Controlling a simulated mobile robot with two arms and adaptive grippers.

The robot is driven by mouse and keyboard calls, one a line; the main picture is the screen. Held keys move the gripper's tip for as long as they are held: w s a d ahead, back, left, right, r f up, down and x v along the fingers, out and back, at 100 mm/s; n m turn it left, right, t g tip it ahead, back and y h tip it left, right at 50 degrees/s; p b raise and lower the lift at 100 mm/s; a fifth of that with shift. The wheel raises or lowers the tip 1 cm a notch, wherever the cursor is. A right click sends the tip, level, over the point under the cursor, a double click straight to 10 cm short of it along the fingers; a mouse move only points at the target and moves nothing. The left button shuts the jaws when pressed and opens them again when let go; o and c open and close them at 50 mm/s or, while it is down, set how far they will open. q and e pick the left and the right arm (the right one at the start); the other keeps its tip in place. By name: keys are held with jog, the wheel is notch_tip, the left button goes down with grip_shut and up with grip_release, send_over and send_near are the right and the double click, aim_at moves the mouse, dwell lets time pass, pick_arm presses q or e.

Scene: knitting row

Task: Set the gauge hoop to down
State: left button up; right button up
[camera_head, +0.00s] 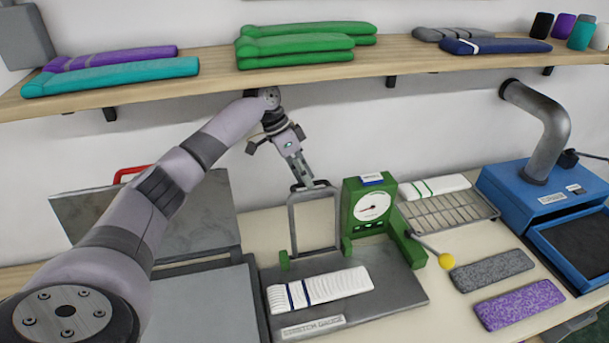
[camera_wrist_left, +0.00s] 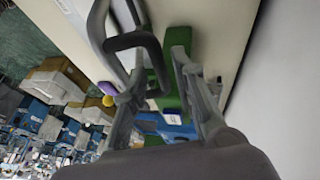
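The gauge hoop (camera_head: 291,226) is a grey rectangular frame standing upright at the back of the dark gauge base (camera_head: 395,290). A white knitted swatch with dark stripes (camera_head: 320,288) lies flat on that base in front of it. My left gripper (camera_head: 303,184) points down at the hoop's top bar. In the left wrist view, the fingers of my left gripper (camera_wrist_left: 155,75) are apart, and the hoop's dark handle (camera_wrist_left: 130,41) shows close to the left finger. I cannot tell whether they touch. My right gripper is in neither view.
A green gauge with a dial (camera_head: 372,207) stands just right of the hoop. A yellow-knobbed lever (camera_head: 446,261) is farther right, by grey (camera_head: 492,269) and purple (camera_head: 518,304) swatches. A shelf (camera_head: 205,88) with folded knits runs above my arm. A blue machine (camera_head: 545,195) stands right.

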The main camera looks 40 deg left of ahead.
pick_arm(q)
grip_shut()
dwell(0.6)
